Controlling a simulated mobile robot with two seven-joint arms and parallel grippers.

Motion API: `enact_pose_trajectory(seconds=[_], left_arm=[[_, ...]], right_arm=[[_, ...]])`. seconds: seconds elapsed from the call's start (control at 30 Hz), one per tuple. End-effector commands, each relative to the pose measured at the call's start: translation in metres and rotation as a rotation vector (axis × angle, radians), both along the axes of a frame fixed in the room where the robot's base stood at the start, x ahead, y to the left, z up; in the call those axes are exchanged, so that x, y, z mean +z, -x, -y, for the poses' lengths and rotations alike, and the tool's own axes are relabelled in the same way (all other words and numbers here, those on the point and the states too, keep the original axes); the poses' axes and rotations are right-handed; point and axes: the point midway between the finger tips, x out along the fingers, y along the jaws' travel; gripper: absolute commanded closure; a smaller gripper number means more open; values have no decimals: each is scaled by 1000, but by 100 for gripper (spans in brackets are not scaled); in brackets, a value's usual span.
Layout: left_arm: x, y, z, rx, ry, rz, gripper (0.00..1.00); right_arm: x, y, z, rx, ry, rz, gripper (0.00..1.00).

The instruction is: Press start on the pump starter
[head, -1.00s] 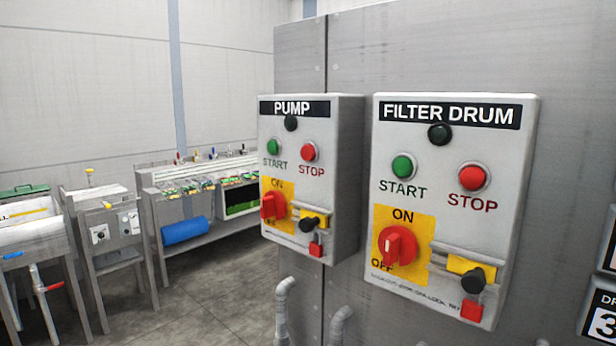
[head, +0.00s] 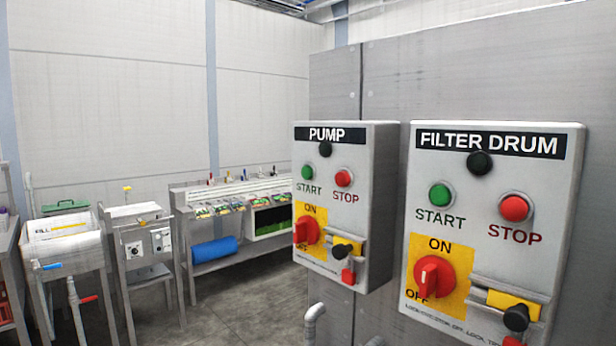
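The pump starter (head: 338,268) is a light grey box marked PUMP, mounted on a grey metal cabinet in the middle of the head view. Its green START button (head: 307,172) is at the upper left, beside the red STOP button (head: 344,178). A dark round lamp (head: 325,149) sits at its label. Below are a red rotary switch (head: 306,231) on a yellow plate and a black knob (head: 340,252) on a bracket with a red padlock (head: 348,276). Neither of my grippers shows in the head view.
A similar FILTER DRUM starter (head: 415,290) stands just right of the pump starter, with its own START (head: 440,195) and STOP (head: 515,208) buttons. Steel tables and a bench (head: 178,198) with packed greens line the left. Grey floor (head: 255,295) is open before them.

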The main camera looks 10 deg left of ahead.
Motion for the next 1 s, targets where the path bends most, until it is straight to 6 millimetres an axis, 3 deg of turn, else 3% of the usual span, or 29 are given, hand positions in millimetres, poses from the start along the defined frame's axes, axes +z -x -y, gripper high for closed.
enact_pose_trajectory(seconds=[0.4, 0.8, 1.0], left_arm=[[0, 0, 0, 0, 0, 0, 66], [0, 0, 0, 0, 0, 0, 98], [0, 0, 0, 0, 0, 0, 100]], right_arm=[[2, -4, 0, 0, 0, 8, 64], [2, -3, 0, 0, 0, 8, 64], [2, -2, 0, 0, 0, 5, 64]])
